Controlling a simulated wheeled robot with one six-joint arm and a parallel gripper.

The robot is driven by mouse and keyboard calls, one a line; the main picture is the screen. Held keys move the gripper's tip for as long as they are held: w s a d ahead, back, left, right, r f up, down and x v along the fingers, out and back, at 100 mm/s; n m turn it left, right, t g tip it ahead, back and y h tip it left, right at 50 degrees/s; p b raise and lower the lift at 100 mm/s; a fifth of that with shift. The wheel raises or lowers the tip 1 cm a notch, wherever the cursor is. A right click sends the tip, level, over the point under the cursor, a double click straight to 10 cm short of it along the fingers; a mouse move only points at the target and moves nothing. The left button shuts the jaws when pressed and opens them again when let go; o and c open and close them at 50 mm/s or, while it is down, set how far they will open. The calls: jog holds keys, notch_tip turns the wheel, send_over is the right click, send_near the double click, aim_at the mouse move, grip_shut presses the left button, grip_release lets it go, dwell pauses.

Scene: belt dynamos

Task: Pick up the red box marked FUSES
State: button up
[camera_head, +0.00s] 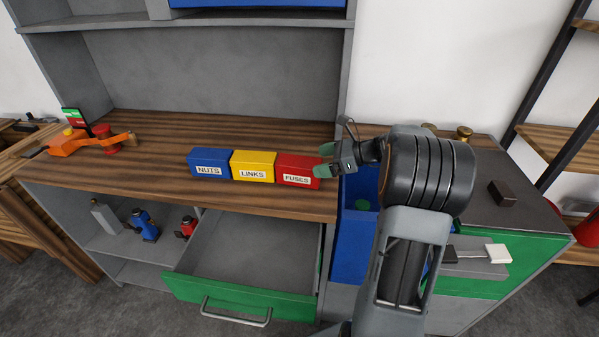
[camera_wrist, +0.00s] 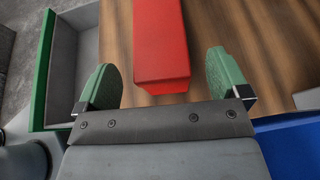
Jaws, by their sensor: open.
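The red box marked FUSES (camera_head: 298,170) stands on the wooden worktop at the right end of a row of three boxes. Its label faces the front. My gripper (camera_head: 324,161) is at the right end of this box, and one green fingertip overlaps it in the head view. In the wrist view the red box (camera_wrist: 162,45) lies ahead of and between the two green finger pads of my gripper (camera_wrist: 164,82). The fingers are open, with a gap on each side of the box. Its far end runs out of that view.
A yellow LINKS box (camera_head: 253,165) sits directly left of the red box, then a blue NUTS box (camera_head: 208,163). An open, empty-looking drawer with a green front (camera_head: 240,297) juts out below. An orange tool (camera_head: 80,143) lies at the worktop's left. A grey back panel rises behind.

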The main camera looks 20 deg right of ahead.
aim_at(309, 163)
jog(key=shift+x, duration=2.25)
jog(key=shift+c, duration=0.2)
jog(key=c, duration=1.3)
